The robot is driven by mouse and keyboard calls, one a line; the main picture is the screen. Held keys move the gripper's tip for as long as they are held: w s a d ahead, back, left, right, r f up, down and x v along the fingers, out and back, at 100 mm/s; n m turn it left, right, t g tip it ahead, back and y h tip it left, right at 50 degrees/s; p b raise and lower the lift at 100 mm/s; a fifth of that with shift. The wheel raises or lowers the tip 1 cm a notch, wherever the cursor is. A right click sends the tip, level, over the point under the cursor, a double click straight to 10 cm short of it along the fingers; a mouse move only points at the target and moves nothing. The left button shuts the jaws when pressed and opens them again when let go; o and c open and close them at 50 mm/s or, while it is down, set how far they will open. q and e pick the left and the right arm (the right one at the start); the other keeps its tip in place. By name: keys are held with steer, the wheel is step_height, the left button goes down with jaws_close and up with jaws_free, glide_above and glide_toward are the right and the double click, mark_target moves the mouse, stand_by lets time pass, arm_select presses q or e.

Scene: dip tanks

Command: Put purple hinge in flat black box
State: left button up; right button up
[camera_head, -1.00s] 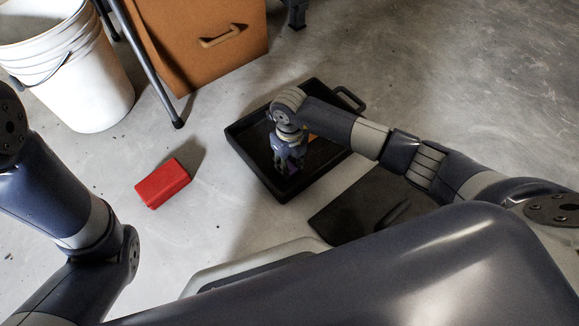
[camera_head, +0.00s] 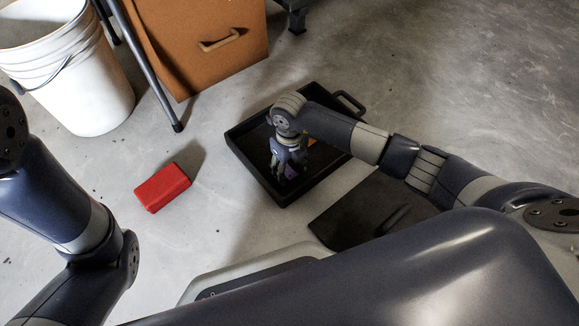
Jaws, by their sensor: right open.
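The flat black box (camera_head: 262,185) lies open on the floor in the middle of the view, a shallow tray with a handle at its far right corner. My right gripper (camera_head: 283,174) is inside the box's outline, pointing down, with its fingers open. The purple hinge (camera_head: 292,172) shows as a small purple patch beside the fingers, low in the box; most of it is hidden by the gripper. I cannot tell whether it touches the fingers. My left arm enters at the left, but its gripper is outside the view.
An orange piece (camera_head: 311,140) lies in the box behind my right wrist. A red block (camera_head: 162,187) lies on the floor to the left. A dark flat panel (camera_head: 350,215) lies nearer me. A white bucket (camera_head: 75,75) and a brown cabinet (camera_head: 200,40) stand at the back.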

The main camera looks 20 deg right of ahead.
mark_target(290, 171)
step_height(290, 171, up, 12)
steer(key=p, duration=0.8)
steer(key=shift+p, duration=0.4)
